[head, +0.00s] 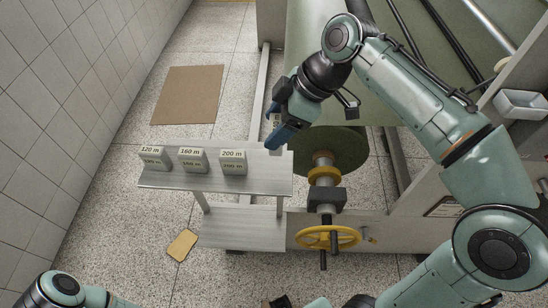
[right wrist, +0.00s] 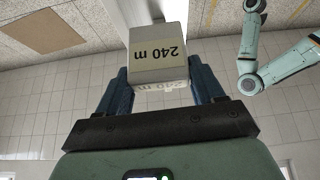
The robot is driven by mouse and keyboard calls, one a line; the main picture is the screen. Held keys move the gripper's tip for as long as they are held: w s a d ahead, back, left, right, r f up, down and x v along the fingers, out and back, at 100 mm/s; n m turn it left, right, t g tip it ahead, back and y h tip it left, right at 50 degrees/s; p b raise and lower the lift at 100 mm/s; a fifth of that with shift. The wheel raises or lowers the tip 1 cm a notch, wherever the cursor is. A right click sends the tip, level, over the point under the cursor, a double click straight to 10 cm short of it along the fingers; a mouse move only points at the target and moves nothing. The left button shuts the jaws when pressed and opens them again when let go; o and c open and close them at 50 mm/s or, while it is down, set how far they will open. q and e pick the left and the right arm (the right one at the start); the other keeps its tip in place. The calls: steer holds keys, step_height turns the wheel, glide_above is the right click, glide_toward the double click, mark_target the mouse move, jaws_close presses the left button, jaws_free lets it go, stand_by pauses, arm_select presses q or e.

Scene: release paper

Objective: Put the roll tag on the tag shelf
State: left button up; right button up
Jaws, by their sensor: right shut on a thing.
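My right gripper (head: 281,132) is shut on the roll tag, a pale grey block labelled "240 m" (right wrist: 158,50). The tag sits between the blue fingers in the right wrist view. In the head view the tag (head: 275,120) is mostly hidden by the fingers. The tag shelf (head: 262,183) is a grey metal ledge carrying three similar blocks: "120 m" (head: 153,158), "160 m" (head: 192,160) and "200 m" (head: 232,161). The gripper is at the shelf's right rear end. I cannot tell whether the tag touches the shelf. My left gripper is out of view.
The shelf has bare room right of the "200 m" block. A green roll (head: 345,150) on a shaft and a yellow handwheel (head: 327,238) stand beside it. A yellow card (head: 182,245) and a brown mat (head: 188,95) lie on the floor. A tiled wall is at left.

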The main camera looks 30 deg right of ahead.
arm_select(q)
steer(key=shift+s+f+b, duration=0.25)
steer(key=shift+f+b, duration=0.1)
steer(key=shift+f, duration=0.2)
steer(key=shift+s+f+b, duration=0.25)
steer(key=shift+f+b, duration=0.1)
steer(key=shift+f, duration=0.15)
arm_select(e)
step_height(320, 180, down, 10)
steer(key=shift+w+f, duration=0.1)
steer(key=shift+w, duration=0.05)
steer(key=shift+f, duration=0.2)
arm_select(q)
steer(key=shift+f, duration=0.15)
arm_select(e)
steer(key=o, duration=1)
steer(key=shift+r, duration=0.1)
steer(key=shift+r, duration=0.35)
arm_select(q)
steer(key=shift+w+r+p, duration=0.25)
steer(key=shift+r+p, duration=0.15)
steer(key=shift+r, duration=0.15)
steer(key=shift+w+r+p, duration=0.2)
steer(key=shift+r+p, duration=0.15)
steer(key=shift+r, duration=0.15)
arm_select(e)
steer(key=v, duration=1.1)
steer(key=shift+d+r, duration=0.2)
steer(key=shift+r, duration=0.05)
